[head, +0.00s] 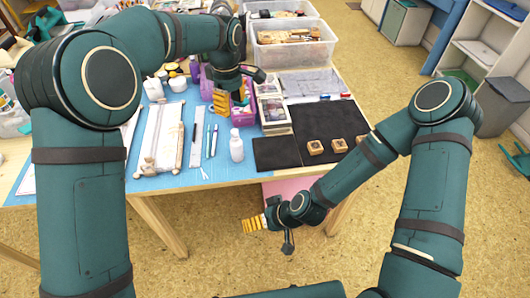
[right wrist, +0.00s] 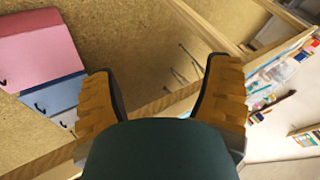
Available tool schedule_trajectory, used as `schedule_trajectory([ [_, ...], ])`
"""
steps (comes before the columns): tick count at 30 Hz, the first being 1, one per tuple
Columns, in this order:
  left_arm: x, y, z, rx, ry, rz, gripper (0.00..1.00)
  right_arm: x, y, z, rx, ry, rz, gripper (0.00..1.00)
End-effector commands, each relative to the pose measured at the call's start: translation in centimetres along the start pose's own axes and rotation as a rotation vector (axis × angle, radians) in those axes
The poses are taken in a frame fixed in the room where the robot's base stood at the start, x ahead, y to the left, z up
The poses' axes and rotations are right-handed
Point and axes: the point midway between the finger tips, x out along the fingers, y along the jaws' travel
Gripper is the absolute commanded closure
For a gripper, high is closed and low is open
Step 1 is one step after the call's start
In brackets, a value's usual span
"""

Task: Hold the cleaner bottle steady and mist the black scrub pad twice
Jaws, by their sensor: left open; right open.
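A small whitish bottle (head: 236,147), apparently the cleaner bottle, stands upright on the blue table covering near the front edge. A black square pad (head: 277,153), apparently the scrub pad, lies flat just to its right. My left gripper (head: 228,103) is open, with its orange fingers above the table beside a purple container, behind the bottle and apart from it. My right gripper (head: 254,224) is low in front of the table edge, away from the bottle and pad. In the right wrist view its two fingers (right wrist: 160,75) are spread with nothing between them.
A larger black mat (head: 318,120) carries several wooden stamps (head: 315,147). A purple container (head: 243,114) and a stack of boxes (head: 272,112) stand behind the bottle. Pens (head: 210,140) and a rolling pin lie left. Clear bins (head: 293,50) stand at the back.

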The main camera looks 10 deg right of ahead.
Motion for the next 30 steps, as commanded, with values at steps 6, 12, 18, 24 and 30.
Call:
schedule_trajectory([
  [6, 0.0, 0.0, 0.0, 0.001, 0.000, 0.000, 0.54, -1.2, -1.2, -5.7, -0.227, 0.214, -0.064, 0.23],
  [12, 0.0, 0.0, 0.0, 0.001, 0.000, 0.000, 0.54, -4.3, -0.6, -11.5, -0.419, 0.430, -0.020, 0.23],
  [18, 0.0, 0.0, 0.0, 0.001, -0.001, 0.000, 0.54, -7.6, 0.8, -15.2, -0.542, 0.570, 0.062, 0.23],
  [24, 0.0, 0.0, 0.0, 0.001, 0.000, 0.000, 0.54, -8.6, 1.3, -16.7, -0.587, 0.616, 0.100, 0.23],
  [30, 0.0, 0.0, 0.0, 0.001, -0.001, 0.000, 0.54, -6.7, 1.0, -18.0, -0.589, 0.617, 0.098, 0.23],
])
